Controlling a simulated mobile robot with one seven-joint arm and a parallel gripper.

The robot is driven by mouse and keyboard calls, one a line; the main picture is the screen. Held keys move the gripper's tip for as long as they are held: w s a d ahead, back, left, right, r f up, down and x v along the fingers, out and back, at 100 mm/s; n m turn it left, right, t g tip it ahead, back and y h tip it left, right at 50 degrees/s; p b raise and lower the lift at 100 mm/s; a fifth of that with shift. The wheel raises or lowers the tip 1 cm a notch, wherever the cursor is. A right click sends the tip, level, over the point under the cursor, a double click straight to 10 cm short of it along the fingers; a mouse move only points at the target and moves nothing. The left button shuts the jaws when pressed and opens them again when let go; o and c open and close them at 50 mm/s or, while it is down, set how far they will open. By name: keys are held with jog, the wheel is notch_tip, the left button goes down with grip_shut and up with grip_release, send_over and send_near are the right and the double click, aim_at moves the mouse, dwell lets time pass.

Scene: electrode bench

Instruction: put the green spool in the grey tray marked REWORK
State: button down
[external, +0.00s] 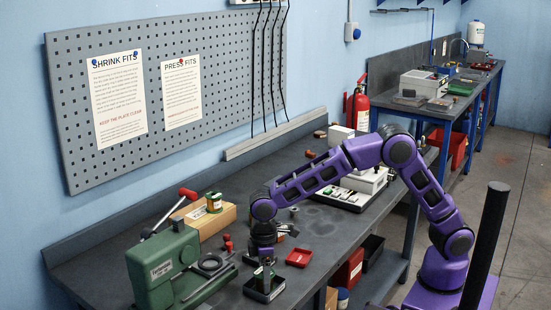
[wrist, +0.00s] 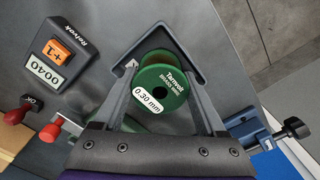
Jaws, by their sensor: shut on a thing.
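My gripper (wrist: 166,112) is shut on a green spool (wrist: 160,84), which sits between its two fingers in the wrist view. The spool's label reads 0.30 mm, and its flat end faces the camera. A dark grey tray (wrist: 184,48) shows around and behind the spool. In the external view my gripper (external: 265,266) points down at this tray (external: 275,297) near the bench's front edge. I cannot tell whether the spool touches the tray floor. No REWORK mark is readable on the tray.
A green press (external: 158,270) stands left of the tray, and a small red tray (external: 299,257) lies to its right. Another green-ended spool (external: 214,203) stands on a wooden block (external: 222,220). In the wrist view a counter (wrist: 50,66) and a blue clamp (wrist: 246,128) flank the tray.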

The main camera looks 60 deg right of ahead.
jog(key=shift+c, duration=1.1)
grip_release()
jog(key=shift+r, duration=0.1)
notch_tip(320, 180, up, 12)
jog(key=p, duration=0.2)
